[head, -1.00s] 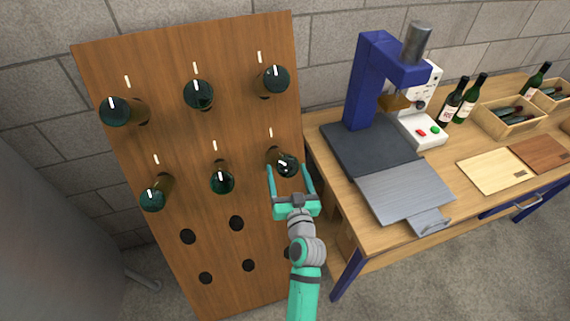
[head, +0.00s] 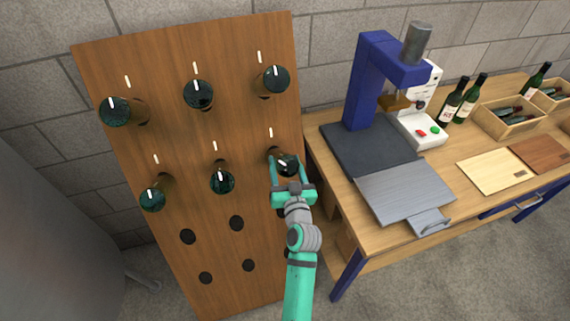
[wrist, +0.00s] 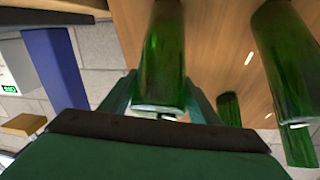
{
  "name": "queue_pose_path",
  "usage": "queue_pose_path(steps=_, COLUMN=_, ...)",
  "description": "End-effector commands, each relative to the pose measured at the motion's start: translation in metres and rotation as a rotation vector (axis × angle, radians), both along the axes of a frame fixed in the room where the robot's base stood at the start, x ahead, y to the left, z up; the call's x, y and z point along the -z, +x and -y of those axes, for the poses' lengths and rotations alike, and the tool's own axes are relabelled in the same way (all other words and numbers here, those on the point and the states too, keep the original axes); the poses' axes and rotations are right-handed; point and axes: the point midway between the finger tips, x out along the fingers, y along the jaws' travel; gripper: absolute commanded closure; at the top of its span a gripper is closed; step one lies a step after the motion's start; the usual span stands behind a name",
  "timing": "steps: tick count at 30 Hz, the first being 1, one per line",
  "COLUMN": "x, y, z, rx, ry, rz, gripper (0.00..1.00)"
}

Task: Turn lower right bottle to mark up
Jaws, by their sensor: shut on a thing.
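The lower right bottle (head: 288,168) is dark green and sticks out of the wooden rack, base toward me. A white mark (head: 281,161) on its base looks slanted toward the upper left, not upright. A white line (head: 271,132) is painted on the board above it. My gripper (head: 287,172) is shut on this bottle, one finger on each side of its base end. In the wrist view the green bottle (wrist: 162,55) lies between the fingers (wrist: 160,100); its base face is mostly hidden there.
The wooden rack (head: 215,270) holds several other bottles, including the lower middle one (head: 222,180) close to the left, and has empty holes below. A workbench (head: 345,205) with a blue press (head: 365,80) stands close on the right.

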Motion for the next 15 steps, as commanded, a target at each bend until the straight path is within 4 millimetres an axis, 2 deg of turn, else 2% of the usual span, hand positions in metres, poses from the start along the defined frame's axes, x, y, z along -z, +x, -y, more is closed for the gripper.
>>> queue_pose_path(steps=15, x=-0.001, y=-0.0005, z=-0.0013, rx=0.083, ry=0.102, rz=-0.031, gripper=0.66)
